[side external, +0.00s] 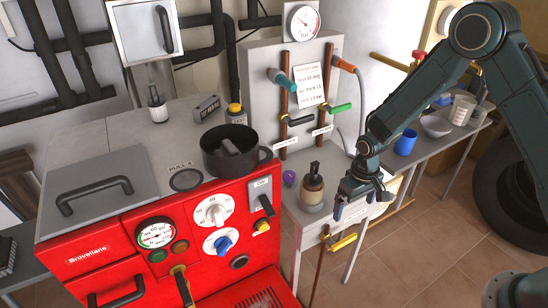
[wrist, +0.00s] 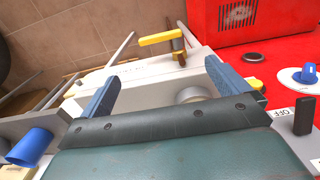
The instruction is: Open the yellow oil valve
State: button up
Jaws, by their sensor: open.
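The yellow valve handle (side external: 343,242) sits on a brown vertical pipe at the front of the pale side cabinet (side external: 300,215), low in the side external view. It lies crosswise to the pipe, pointing right. In the wrist view the handle (wrist: 161,38) shows beyond the cabinet top, at upper centre. My gripper (side external: 353,207) is above the handle, beside the cabinet's right part, and apart from the handle. In the wrist view its two blue fingers (wrist: 165,88) are spread wide, with nothing held between them.
The red boiler (side external: 215,255) stands left of the cabinet. A brown and black bottle (side external: 312,188) stands on the cabinet near my gripper. A green handle (side external: 341,108) is on a pipe behind. A table with a blue cup (side external: 405,142) is at right. Tiled floor lies open in front.

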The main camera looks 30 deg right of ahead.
aim_at(345, 240)
jog(key=shift+f, duration=0.7)
jog(key=shift+f, duration=6.9)
jog(key=c, duration=1.1)
